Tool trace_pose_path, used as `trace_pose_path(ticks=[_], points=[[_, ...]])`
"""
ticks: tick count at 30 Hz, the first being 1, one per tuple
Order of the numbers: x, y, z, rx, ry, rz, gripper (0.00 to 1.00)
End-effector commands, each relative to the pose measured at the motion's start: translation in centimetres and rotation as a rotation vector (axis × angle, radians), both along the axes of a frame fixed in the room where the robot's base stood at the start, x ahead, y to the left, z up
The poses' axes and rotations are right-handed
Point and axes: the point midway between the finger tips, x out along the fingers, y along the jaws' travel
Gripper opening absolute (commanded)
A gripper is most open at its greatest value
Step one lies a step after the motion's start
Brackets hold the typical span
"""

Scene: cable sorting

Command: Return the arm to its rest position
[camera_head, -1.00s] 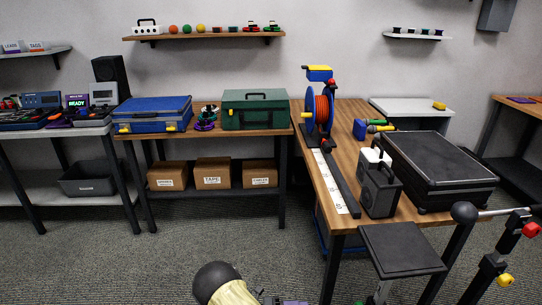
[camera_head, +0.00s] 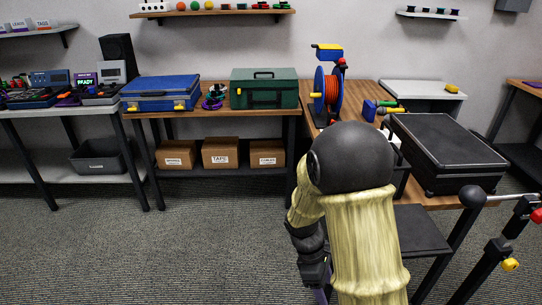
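My arm rises in the lower right middle of the head view, with a large black joint and pale yellow covered links. Its dark end hangs low near the bottom edge, where my gripper (camera_head: 318,290) shows only in part. Its fingers are cut off or hidden, so I cannot tell whether it is open or holds anything. The arm covers part of the right wooden workbench (camera_head: 375,93) and the measuring strip and black speaker seen there before.
A cable reel (camera_head: 327,92) and a large black case (camera_head: 447,145) sit on the right bench. A blue case (camera_head: 160,92) and a green toolbox (camera_head: 264,88) stand on the left bench. A low dark platform (camera_head: 420,232) is beside my arm. Carpet at left is clear.

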Motion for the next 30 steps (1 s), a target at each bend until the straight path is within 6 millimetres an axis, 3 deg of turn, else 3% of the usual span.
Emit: trace_pose_path(ticks=[6, 15, 22, 30], points=[[-1.7, -0.5, 3.9, 0.097, -0.269, -0.44, 0.6], [-3.6, -1.2, 7.5, 0.205, -0.522, -0.937, 0.6], [-4.7, -1.8, 9.4, 0.269, -0.647, -1.203, 0.6], [-4.6, -1.8, 13.8, 0.267, -0.644, -1.202, 0.6]])
